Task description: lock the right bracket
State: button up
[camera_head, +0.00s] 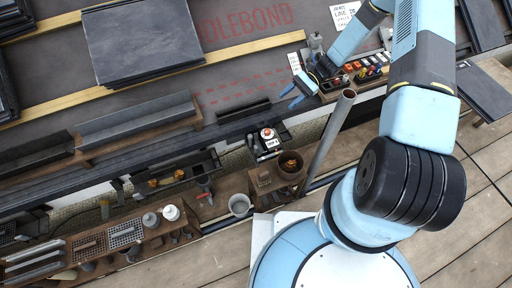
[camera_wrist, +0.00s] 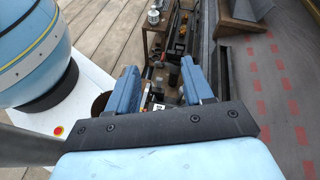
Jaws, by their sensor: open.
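My gripper (camera_head: 297,92) is open and empty above the eave, near the right part of the roof edge. In the wrist view its two blue fingers stand wide apart, with the gripper (camera_wrist: 160,88) pointing down over small dark parts that I cannot make out clearly. A long dark gutter rail (camera_head: 80,173) runs along the eave. Small bracket-like metal parts show along it, but they are too small and dark for me to tell which is the right bracket or whether its clip is open.
A tool tray with colored parts (camera_head: 362,73) lies right of my gripper. A grey upright pipe (camera_head: 331,130) stands close by. Below the eave are a bucket (camera_head: 240,205), a brown pot (camera_head: 290,164) and a wooden bench (camera_head: 105,243). Slate stacks (camera_head: 142,38) lie on the roof.

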jog(key=s+a+f+m+y, duration=0.2)
jog(key=s+a+f+y, duration=0.1)
jog(key=f, duration=0.5)
jog(key=s+a+f+m+y, duration=0.2)
jog(key=s+a+f+m, duration=0.1)
jog(key=f, duration=0.4)
send_near(256, 146)
jog(key=shift+s+a+f+t, duration=0.2)
jog(key=shift+s+a, duration=0.2)
jog(key=shift+a, duration=0.15)
jog(key=shift+s+a+f+t, duration=0.1)
jog(key=shift+s+a+f, duration=0.1)
jog(key=shift+s+a, duration=0.3)
jog(key=x, duration=0.6)
jog(key=shift+w+a+r, duration=0.1)
jog(key=shift+a+r, duration=0.05)
jog(key=shift+r, duration=0.05)
jog(key=shift+s+a, duration=0.3)
jog(key=shift+a, duration=0.35)
grip_shut()
